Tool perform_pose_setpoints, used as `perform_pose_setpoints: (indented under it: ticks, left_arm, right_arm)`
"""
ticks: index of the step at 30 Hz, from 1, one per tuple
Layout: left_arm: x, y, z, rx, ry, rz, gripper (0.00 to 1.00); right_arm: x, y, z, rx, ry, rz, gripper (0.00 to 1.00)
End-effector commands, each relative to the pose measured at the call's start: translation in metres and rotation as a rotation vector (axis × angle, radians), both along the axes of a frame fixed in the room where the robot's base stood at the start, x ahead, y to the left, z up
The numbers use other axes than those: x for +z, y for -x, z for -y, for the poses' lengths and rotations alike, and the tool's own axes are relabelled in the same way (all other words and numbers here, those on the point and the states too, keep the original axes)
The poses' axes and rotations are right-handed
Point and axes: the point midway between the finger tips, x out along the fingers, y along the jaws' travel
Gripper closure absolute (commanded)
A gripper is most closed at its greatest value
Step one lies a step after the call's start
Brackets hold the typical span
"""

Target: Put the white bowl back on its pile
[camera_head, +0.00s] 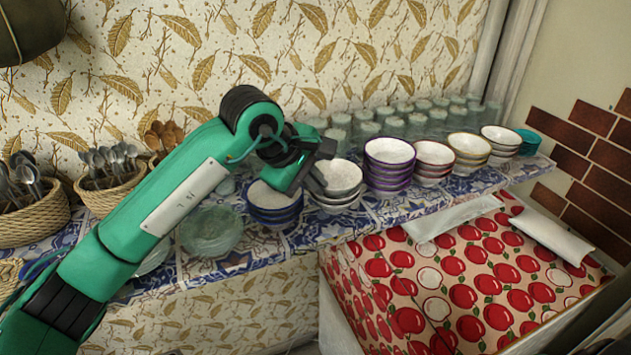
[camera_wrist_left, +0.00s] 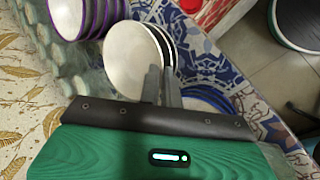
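The white bowl (camera_head: 339,176) has a pale inside and a dark rim. It sits on or just above its pile of similar bowls (camera_head: 340,203) on the tiled shelf, between the blue bowls and the purple-rimmed bowls. My left gripper (camera_head: 318,180) is at the bowl's left edge. In the left wrist view the bowl (camera_wrist_left: 130,58) shows beyond the fingers (camera_wrist_left: 161,86). They are close together, one on each side of its rim, and seem shut on it. Whether the bowl touches the pile is hard to tell. My right gripper is not in view.
Blue bowls (camera_head: 274,204) stand close on the left and purple-rimmed bowls (camera_head: 389,165) close on the right. Several glasses (camera_head: 395,126) stand behind. A green glass dish (camera_head: 211,231) and cutlery baskets are farther left. An apple-patterned cloth (camera_head: 455,285) lies below the shelf.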

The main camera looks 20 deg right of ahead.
Motion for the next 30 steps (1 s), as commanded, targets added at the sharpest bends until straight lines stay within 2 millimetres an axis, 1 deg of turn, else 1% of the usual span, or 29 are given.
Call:
perform_pose_setpoints:
  ticks: [11, 12, 15, 25, 28, 30]
  left_arm:
    - [0.001, 0.000, 0.000, 0.000, 0.000, 0.000, 1.00]
    - [0.001, 0.000, 0.000, 0.000, 0.000, 0.000, 0.87]
    - [0.001, 0.000, 0.000, 0.000, 0.000, 0.000, 0.70]
    - [0.002, 0.000, -0.001, 0.001, 0.000, 0.001, 0.70]
    - [0.008, 0.001, -0.006, 0.001, 0.000, 0.002, 0.70]
    - [0.016, 0.001, -0.012, 0.002, 0.000, 0.004, 0.70]
  right_arm:
    - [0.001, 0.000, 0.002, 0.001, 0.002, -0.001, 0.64]
    - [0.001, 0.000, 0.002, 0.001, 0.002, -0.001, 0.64]
    - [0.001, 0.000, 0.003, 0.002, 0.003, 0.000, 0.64]
    - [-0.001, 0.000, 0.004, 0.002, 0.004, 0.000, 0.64]
    - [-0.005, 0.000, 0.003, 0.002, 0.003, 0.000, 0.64]
    - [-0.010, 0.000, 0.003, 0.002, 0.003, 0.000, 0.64]
